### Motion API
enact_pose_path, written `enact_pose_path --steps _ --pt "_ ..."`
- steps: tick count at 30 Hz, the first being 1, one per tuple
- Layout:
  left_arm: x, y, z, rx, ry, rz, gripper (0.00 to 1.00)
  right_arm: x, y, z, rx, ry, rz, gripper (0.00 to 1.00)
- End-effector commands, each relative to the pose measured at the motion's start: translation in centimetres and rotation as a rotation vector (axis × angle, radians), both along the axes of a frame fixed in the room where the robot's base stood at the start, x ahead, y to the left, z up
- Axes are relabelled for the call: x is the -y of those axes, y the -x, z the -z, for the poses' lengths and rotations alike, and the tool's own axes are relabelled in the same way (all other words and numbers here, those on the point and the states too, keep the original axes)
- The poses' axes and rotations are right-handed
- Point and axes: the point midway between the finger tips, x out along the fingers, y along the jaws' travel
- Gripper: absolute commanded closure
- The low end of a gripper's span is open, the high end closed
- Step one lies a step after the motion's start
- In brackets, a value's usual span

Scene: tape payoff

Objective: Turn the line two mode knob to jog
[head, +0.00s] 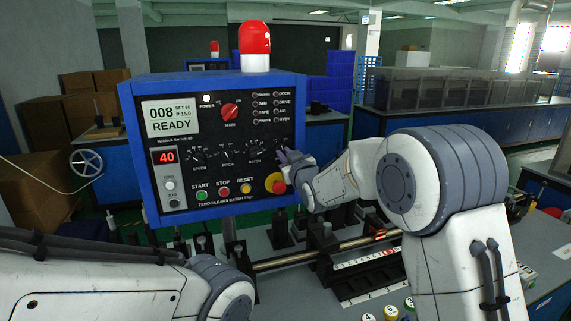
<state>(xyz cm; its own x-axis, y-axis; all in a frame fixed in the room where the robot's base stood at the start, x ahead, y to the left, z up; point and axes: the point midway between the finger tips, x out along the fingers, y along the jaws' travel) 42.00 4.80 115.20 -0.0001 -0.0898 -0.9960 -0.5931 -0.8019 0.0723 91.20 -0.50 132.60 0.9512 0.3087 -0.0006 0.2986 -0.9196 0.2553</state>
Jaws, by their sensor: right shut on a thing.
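The blue-framed control panel (215,215) stands in front of me, its display (170,118) reading "008 READY". A row of black knobs crosses its middle: speed (198,156), pitch (227,154) and batch (255,150). My right gripper (284,157) is at the right end of this row, against the panel face. It is shut on a small knob there, which its fingers mostly hide. I cannot read that knob's label or setting. My left arm shows at the lower left, but its gripper is not in view.
A red main switch (230,111) sits above the knobs. The red emergency stop (276,184) on yellow is just below my right gripper. Start, stop and reset buttons line the lower panel. A rail with a scale (365,258) runs below, in front of the panel.

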Motion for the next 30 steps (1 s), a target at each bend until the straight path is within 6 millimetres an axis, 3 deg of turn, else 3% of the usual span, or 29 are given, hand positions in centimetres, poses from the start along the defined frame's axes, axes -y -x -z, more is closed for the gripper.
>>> enact_pose_path --steps 1,12,30 --pt "0.0 0.0 1.4 0.000 0.000 0.000 1.00 -0.1 0.0 0.5 -0.007 -0.041 -0.002 1.00" --pt "0.0 0.0 5.1 0.000 0.000 0.002 1.00 -0.2 0.1 0.3 -0.116 -0.373 -0.002 1.00" --pt "0.0 0.0 7.6 0.000 0.000 0.002 1.00 -0.3 0.1 -0.1 -0.232 -0.723 -0.001 1.00"
